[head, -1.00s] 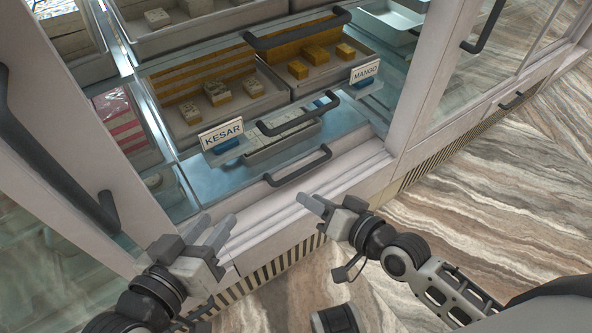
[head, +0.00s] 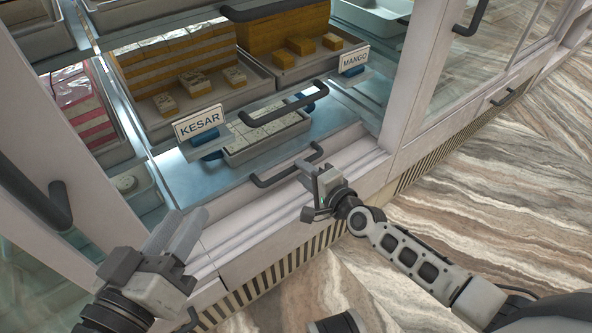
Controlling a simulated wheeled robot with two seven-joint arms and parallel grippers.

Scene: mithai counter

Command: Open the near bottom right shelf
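I cannot tell whether a finger touches the handle. My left gripper (head: 182,232) appears open and empty, in front of the panel's left end, apart from the handle. The panel appears closed.
Above are another dark handle (head: 272,112), a KESAR label (head: 198,124), a MANGO label (head: 354,58) and trays of sweets. A small handle (head: 503,98) is on the right cabinet section. A dark handle (head: 40,205) is at left. The striped floor at right is clear.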

